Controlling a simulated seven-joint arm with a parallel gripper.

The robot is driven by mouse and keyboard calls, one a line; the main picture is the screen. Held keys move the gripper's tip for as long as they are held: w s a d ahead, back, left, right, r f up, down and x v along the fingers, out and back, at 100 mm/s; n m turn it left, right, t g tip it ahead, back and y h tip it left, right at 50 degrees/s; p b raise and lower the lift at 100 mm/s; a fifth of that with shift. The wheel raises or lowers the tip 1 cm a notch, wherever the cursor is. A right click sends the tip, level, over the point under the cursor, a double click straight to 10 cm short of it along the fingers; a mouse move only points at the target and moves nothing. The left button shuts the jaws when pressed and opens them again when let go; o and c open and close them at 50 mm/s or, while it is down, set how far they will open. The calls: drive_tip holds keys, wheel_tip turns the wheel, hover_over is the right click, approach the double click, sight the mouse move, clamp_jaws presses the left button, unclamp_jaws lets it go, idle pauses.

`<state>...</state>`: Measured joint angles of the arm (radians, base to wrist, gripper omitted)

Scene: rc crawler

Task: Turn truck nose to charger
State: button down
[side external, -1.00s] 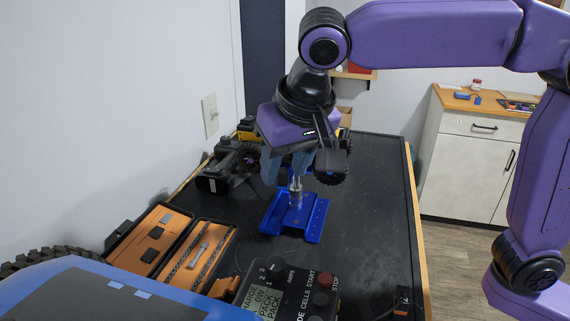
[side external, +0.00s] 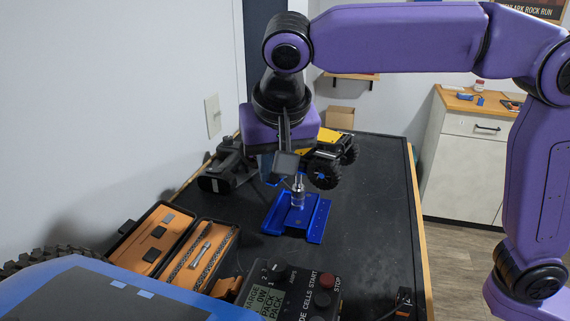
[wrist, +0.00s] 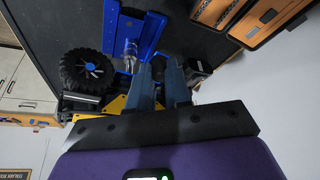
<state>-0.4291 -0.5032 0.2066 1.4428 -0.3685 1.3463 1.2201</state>
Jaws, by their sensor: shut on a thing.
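The truck (side external: 318,138) has a yellow body and black knobbly wheels. It is partly hidden behind my gripper (side external: 277,176) in the side view, with its wheels toward the right. In the wrist view, one wheel (wrist: 84,72) with a blue hub and yellow body parts (wrist: 141,92) show around the blue-grey fingers (wrist: 160,84). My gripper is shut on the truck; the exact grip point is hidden. The charger (side external: 275,278), a black box with a screen and knobs, is at the near end of the bench. Which end of the truck is its nose is unclear.
A blue stand (side external: 318,217) with a silver post is just in front of the truck. An open orange-lined case (side external: 188,243) lies at left, with a black device (side external: 218,183) behind it.

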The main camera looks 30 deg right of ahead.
drive_tip(key=shift+w+a+m+h, duration=0.2)
drive_tip(key=shift+w+m, duration=0.15)
drive_tip(key=shift+m, duration=0.15)
drive_tip(key=shift+w+a+m+h, duration=0.2)
drive_tip(key=shift+w+m, duration=0.15)
drive_tip(key=shift+m, duration=0.15)
drive_tip(key=c, duration=1.1)
unclamp_jaws()
drive_tip(key=shift+o, duration=0.2)
drive_tip(key=v, duration=1.2)
